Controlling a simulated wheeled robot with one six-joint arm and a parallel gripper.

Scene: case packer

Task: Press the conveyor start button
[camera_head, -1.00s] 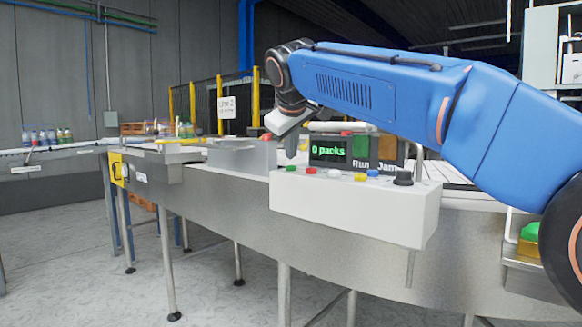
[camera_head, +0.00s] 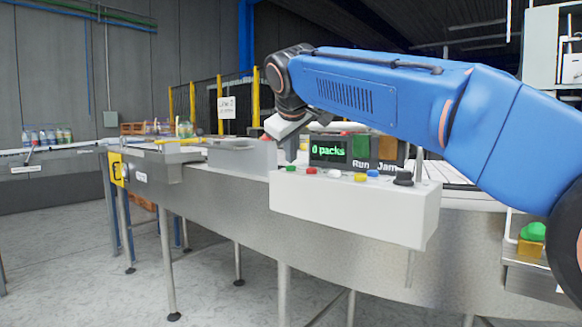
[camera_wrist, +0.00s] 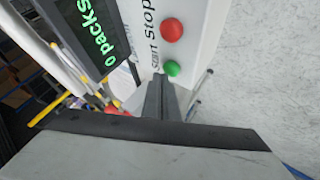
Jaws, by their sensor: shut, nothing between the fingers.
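The green start button (camera_head: 290,169) sits at the left end of the white control box. In the wrist view, the green button (camera_wrist: 172,68) lies beside the printed word Start, next to the red stop button (camera_wrist: 172,30). My gripper (camera_head: 291,155) points down just above and behind the green button. Its shut fingers (camera_wrist: 160,80) end close to the green button in the wrist view, with nothing between them. I cannot tell whether they touch it.
The control box (camera_head: 350,208) also carries a red, a yellow and a blue button and a black knob (camera_head: 403,178). Behind it stands a display (camera_head: 328,150) reading 0 packs, with Run and Jam lamps. Bottles (camera_head: 184,127) stand on the infeed at left.

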